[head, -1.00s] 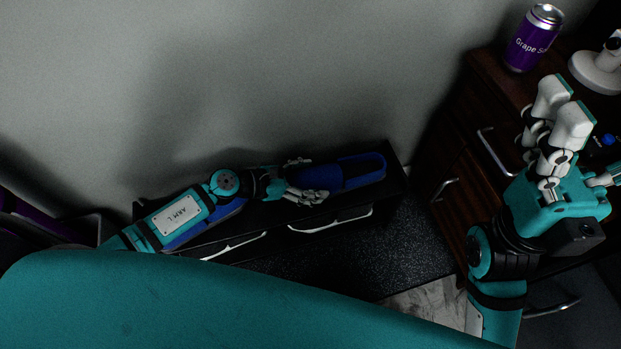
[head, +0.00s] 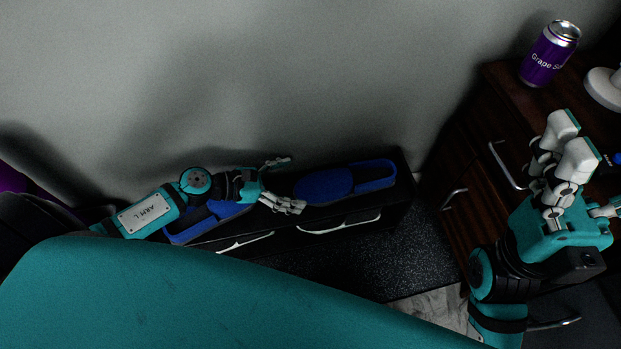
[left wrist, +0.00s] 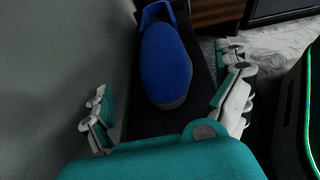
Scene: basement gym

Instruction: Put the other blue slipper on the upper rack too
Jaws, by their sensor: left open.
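A blue slipper (head: 345,182) lies on the right part of the black upper rack (head: 400,187), its strap end to the right. In the left wrist view the slipper (left wrist: 166,62) lies straight ahead, beyond the spread fingers. My left gripper (head: 294,184) is open and empty, just left of that slipper; it also shows in the left wrist view (left wrist: 166,98). The other blue slipper (head: 190,230) lies on the left part of the rack, partly hidden under my left arm. My right gripper (head: 588,168) is at the right, holding nothing visible; its jaw opening is unclear.
White curved edges (head: 340,225) show below the upper rack, on what looks like a lower level. A wall runs behind the rack. A dark wooden cabinet (head: 480,150) stands at the right, with a purple soda can (head: 549,55) on top. Dark floor lies in front.

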